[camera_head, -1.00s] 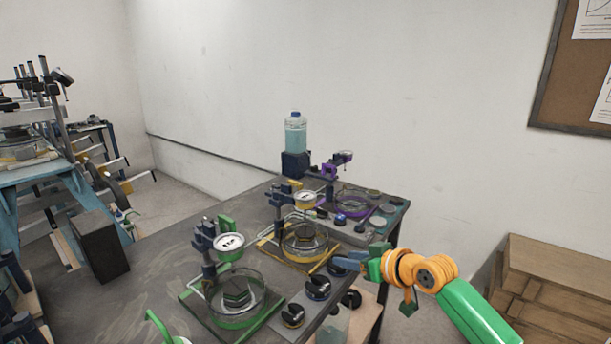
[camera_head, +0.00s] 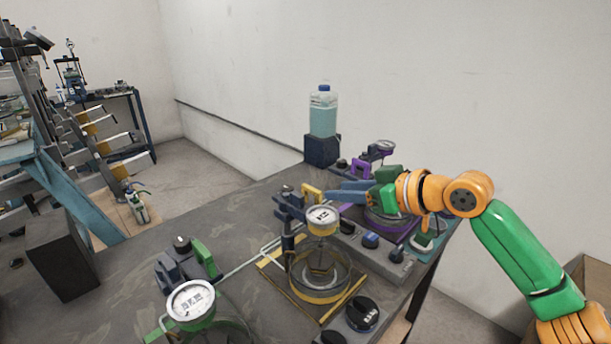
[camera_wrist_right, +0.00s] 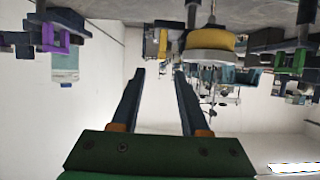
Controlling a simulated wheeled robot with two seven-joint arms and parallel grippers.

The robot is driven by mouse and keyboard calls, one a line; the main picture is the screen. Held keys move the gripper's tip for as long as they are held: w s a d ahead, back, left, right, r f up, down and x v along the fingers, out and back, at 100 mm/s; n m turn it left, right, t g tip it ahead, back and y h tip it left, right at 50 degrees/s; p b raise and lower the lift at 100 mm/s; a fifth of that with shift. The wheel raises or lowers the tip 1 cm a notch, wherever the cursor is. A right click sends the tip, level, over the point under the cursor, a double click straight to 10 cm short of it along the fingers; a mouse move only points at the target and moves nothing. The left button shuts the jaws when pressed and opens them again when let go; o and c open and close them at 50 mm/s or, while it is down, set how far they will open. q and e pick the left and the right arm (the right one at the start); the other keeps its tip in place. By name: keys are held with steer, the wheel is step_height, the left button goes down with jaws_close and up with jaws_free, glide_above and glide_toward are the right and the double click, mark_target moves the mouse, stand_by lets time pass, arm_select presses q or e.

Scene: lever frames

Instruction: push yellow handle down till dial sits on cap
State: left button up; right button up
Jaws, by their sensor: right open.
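The yellow handle (camera_head: 311,192) stands raised on the lever of the middle press. That press's white-faced dial (camera_head: 322,217) hangs above a glass dish (camera_head: 320,275) on a yellow-edged base. A dark cap (camera_head: 320,266) sits inside the dish, with a visible gap below the dial. My right gripper (camera_head: 334,192) is open and empty, its blue fingers just right of the yellow handle in the head view; I cannot tell whether they touch it. The wrist view looks upside down, with the open fingers (camera_wrist_right: 159,75) and the yellow-rimmed dial (camera_wrist_right: 212,45). My left gripper is out of view.
A green press with a dial (camera_head: 191,303) stands at the front left. A purple-handled press (camera_head: 361,170) stands behind, partly hidden by my right gripper. A bottle (camera_head: 323,112) stands at the back.

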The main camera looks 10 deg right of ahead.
mark_target(312, 188)
steer(key=x, duration=0.2)
steer(key=p+x, duration=0.1)
steer(key=x, duration=0.1)
steer(key=p+x, duration=0.1)
steer(key=x, duration=0.1)
steer(key=shift+a+r, duration=0.25)
steer(key=shift+w+f, duration=0.2)
steer(key=shift+s+r, duration=0.1)
steer(key=shift+s, duration=0.05)
jaws_close()
stand_by(0.8)
